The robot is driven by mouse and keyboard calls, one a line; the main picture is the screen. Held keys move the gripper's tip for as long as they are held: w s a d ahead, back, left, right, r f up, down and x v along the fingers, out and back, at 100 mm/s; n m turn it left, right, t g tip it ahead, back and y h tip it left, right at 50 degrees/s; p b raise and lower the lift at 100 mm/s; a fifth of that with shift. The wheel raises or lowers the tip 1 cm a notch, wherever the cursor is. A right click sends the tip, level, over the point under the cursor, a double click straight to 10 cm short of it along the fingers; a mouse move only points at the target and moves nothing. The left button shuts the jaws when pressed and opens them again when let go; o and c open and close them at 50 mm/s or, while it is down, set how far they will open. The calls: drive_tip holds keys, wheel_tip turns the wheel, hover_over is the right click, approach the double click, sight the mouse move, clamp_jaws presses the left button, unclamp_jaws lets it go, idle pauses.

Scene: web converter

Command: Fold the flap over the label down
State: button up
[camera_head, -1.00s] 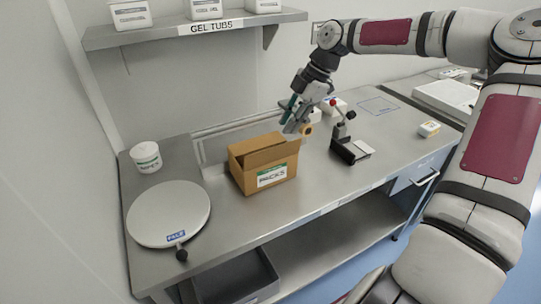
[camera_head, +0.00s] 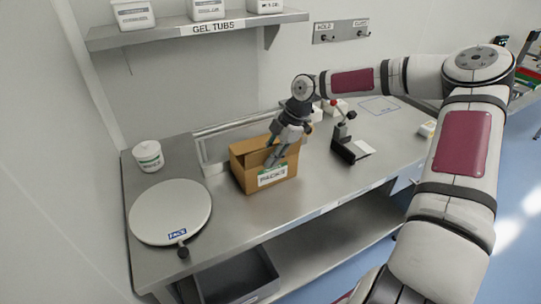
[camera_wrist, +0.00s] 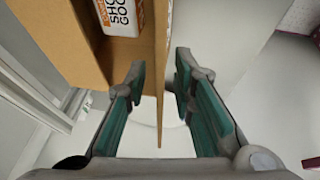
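The brown cardboard box (camera_head: 246,176) stands on the steel bench with its top open. My gripper (camera_head: 273,162) is over the box's right part, pointing down, and hides part of the opening. In the wrist view the gripper (camera_wrist: 162,100) is open. A thin upright cardboard panel (camera_wrist: 160,95) runs between its two teal-padded fingers, with gaps visible at both sides. I cannot tell for sure which flap or wall this panel is. A white packet with orange print (camera_wrist: 120,15) lies inside the box.
A round white plate scale (camera_head: 168,212) and a white tub (camera_head: 147,156) stand left of the box. A black device with a red-knobbed lever (camera_head: 347,145) stands to its right. A shelf (camera_head: 190,33) hangs above. The bench front is clear.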

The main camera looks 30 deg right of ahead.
clamp_jaws()
drive_tip(key=w+g+b, duration=0.1)
drive_tip(key=g+b, duration=0.2)
drive_tip(key=b, duration=0.1)
drive_tip(key=shift+w+f+m+g, duration=0.2)
drive_tip(key=shift+w+m+g, duration=0.2)
drive_tip(key=g+b, duration=0.1)
drive_tip(key=b, duration=0.1)
drive_tip(key=g+b, duration=0.1)
drive_tip(key=b, duration=0.1)
drive_tip(key=w+g+b, duration=0.1)
drive_tip(key=g+b, duration=0.1)
drive_tip(key=shift+w+a+f+m, duration=0.1)
drive_tip(key=shift+f+m, duration=0.2)
drive_tip(key=shift+m, duration=0.1)
drive_tip(key=shift+w+f+m+g+b, duration=0.1)
drive_tip(key=shift+m+g+b, duration=0.15)
drive_tip(key=shift+g+b, duration=0.7)
drive_tip(key=shift+w+f+m+g+b, duration=0.1)
drive_tip(key=shift+m+g+b, duration=0.15)
drive_tip(key=shift+g+b, duration=0.7)
drive_tip(key=shift+y, duration=0.3)
drive_tip(key=shift+c, duration=2.2)
unclamp_jaws()
